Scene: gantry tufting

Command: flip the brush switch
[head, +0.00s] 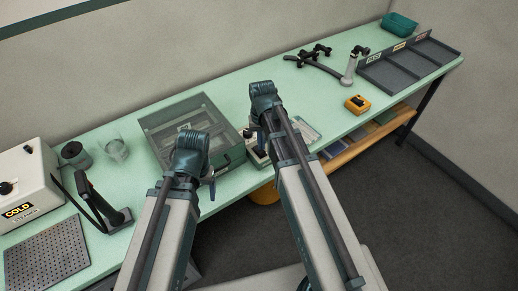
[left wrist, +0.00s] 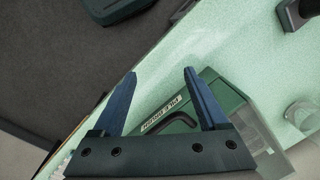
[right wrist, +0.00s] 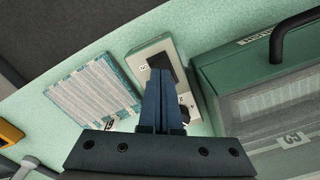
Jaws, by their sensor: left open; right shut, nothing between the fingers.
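A small pale box (right wrist: 140,60) with a dark rocker-like switch (right wrist: 164,60) and a small label lies on the table in the right wrist view. A round knob-like part shows beside my fingers there. I cannot tell from its label whether this is the brush switch. In the head view the box (head: 257,158) is partly hidden by my right arm. My right gripper (right wrist: 154,73) is shut and empty, its fingertips over the box in that view; contact cannot be told. My left gripper (left wrist: 160,73) is open and empty near the front of the green lidded case (left wrist: 222,88).
The green case (head: 158,125) with a clear lid stands left of the box. A striped pad (right wrist: 85,98) lies on the box's other side. An orange device (head: 357,104) and a dark divided tray (head: 405,72) are further right. A COLD-labelled unit (head: 30,180) stands left.

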